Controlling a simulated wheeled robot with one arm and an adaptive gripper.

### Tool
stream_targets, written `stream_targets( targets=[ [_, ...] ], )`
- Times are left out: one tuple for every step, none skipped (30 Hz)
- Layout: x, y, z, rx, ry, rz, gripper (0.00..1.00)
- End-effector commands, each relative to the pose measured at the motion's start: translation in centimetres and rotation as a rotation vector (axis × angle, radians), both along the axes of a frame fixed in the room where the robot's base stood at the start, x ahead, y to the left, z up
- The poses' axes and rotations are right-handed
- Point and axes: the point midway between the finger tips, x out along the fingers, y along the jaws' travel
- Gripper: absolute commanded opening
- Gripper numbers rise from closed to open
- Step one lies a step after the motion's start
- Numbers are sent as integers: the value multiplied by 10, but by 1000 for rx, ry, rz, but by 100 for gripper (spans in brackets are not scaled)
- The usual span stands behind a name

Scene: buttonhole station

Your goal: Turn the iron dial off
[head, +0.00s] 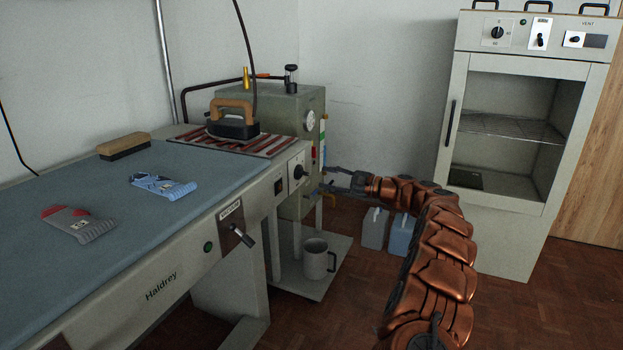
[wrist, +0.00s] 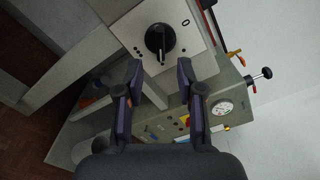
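The iron dial (head: 298,172) is a black knob on a pale plate at the right end of the ironing table's front. In the wrist view the dial (wrist: 160,41) is large, near the top centre. Its pale pointer line points down in the picture, away from the "0" mark (wrist: 186,22) at upper right. Small dots are printed around it. My gripper (head: 328,181) is just right of the dial in the head view. In the wrist view my gripper (wrist: 160,76) is open and empty, its fingertips below the dial and apart from it.
The iron (head: 233,124) stands on a red striped rest (head: 275,149) above the dial. A lever switch (head: 240,234) is on the table front. A green-grey boiler unit (head: 290,105) stands behind, with a gauge (wrist: 222,107). A mug (head: 316,260) and jugs (head: 374,228) are below.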

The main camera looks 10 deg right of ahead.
Motion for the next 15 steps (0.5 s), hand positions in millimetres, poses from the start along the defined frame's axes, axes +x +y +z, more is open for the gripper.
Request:
stream_targets(
  targets=[
    [4, 7, -2, -2, 0, 1, 38],
    [7, 10, -2, -1, 0, 1, 38],
    [11, 14, -2, -2, -1, 0, 38],
    [13, 18, -2, -3, 0, -1, 38],
    [16, 22, -2, -3, 0, 0, 38],
    [19, 27, -2, -2, 0, 2, 38],
    [21, 31, -2, -1, 0, 3, 38],
    [23, 34, -2, -2, -1, 3, 38],
    [26, 38, -2, -2, -1, 3, 38],
    [28, 40, -1, -2, -1, 3, 38],
    [29, 42, -1, -1, 0, 3, 38],
    [31, 44, -1, 0, 0, 2, 38],
    [32, 46, -1, 0, 0, 2, 38],
    [33, 47, 0, 0, 0, 2, 38],
    [34, 48, 0, 0, 0, 1, 38]
  ],
)
